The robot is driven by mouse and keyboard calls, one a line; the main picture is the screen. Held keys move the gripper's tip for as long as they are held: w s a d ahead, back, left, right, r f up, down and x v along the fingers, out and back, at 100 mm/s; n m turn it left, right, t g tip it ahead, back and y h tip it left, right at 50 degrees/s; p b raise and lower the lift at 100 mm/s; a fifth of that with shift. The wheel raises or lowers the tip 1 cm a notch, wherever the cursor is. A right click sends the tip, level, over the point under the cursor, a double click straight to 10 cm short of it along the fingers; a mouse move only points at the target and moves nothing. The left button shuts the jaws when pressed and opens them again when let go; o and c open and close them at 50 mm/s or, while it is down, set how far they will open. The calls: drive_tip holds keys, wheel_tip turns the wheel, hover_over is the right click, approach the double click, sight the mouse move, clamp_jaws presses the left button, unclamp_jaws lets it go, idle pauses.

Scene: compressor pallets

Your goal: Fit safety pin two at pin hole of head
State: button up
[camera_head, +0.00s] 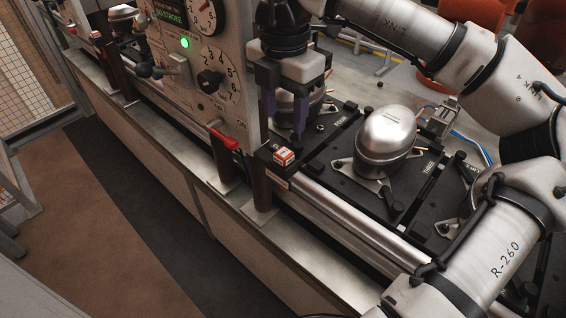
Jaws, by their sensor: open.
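My gripper (286,126) hangs pointing down just right of the control panel, its two dark fingers apart. It is in front of a silver compressor (313,103), which it partly hides. I see nothing between the fingers. A small red-and-white block (284,156) sits below the fingertips on a dark ledge. A red handle-like part (224,139) sticks out at the panel's lower edge. I cannot make out safety pin two, nor the pin hole of the head.
The control panel (205,100), with dials and a green light, stands close left of my gripper. A domed compressor (385,142) sits on a black pallet (345,178) to the right. A metal rail (345,215) runs along the bench front. The floor (110,220) at left is clear.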

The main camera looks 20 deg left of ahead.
sight(284, 152)
wheel_tip(284, 152, down, 9)
drive_tip(key=b, duration=0.6)
drive_tip(key=shift+r+b, duration=0.1)
drive_tip(key=shift+b, duration=0.5)
idle(0.8)
clamp_jaws()
drive_tip(key=shift+r, duration=0.15)
drive_tip(key=shift+r+p, duration=1.8)
drive_tip(key=shift+r, duration=1.1)
drive_tip(key=shift+r, duration=0.1)
